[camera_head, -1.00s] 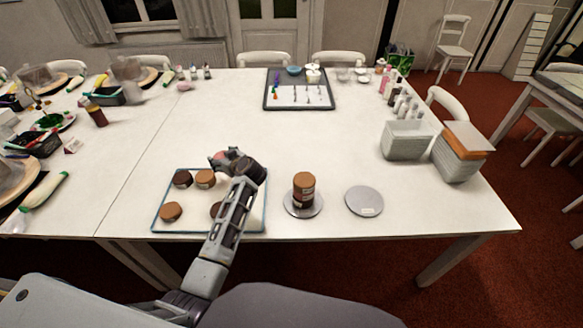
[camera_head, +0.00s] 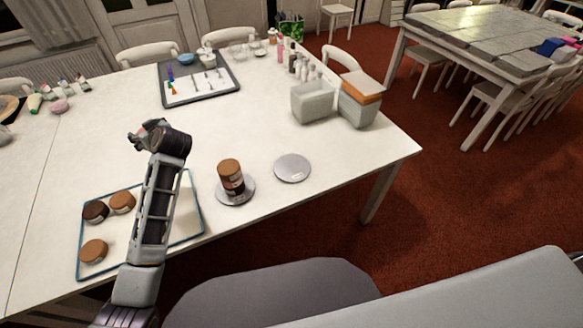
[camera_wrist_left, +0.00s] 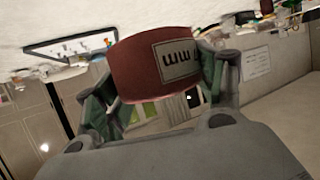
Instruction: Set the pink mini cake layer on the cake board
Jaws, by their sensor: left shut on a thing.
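My left gripper (camera_head: 146,134) is shut on a round layer, held up above the table behind the tray. In the left wrist view this layer, the pink mini cake layer (camera_wrist_left: 137,72), looks dull dark red with a pale label on its side, between the two fingers. The head view mostly hides it behind the gripper. A bare round grey board (camera_head: 292,168) lies near the table's front edge, right of the gripper. Left of it, a second grey board (camera_head: 248,195) bears an upright stack of brown layers (camera_head: 230,176). My right gripper is not in view.
A blue-rimmed tray (camera_head: 189,232) with several brown layers (camera_head: 93,251) lies under my left arm. Grey bins (camera_head: 312,101) and an orange-topped box stand at the right. A dark tray (camera_head: 232,92) with small tools lies at the back. The table middle is clear.

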